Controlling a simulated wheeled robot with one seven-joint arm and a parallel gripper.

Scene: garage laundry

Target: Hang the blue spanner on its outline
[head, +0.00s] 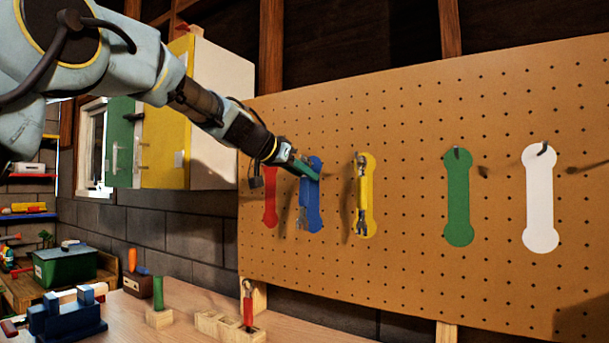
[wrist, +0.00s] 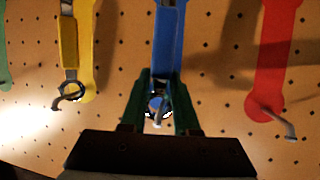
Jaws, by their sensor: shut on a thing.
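The blue spanner (head: 303,198) hangs ring end up from my gripper (head: 306,168), close in front of the blue outline (head: 315,208) on the pegboard. In the wrist view, my gripper (wrist: 160,100) has its green fingers shut around the ring end of the blue spanner (wrist: 168,45). The blue outline lies behind it there and is largely covered.
The pegboard (head: 410,120) also has a yellow spanner (head: 362,195) on its outline, and red (head: 270,197), green (head: 458,200) and white (head: 540,205) outlines with bare hooks. A red spanner (head: 248,303) stands in a wooden block on the bench (head: 190,325).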

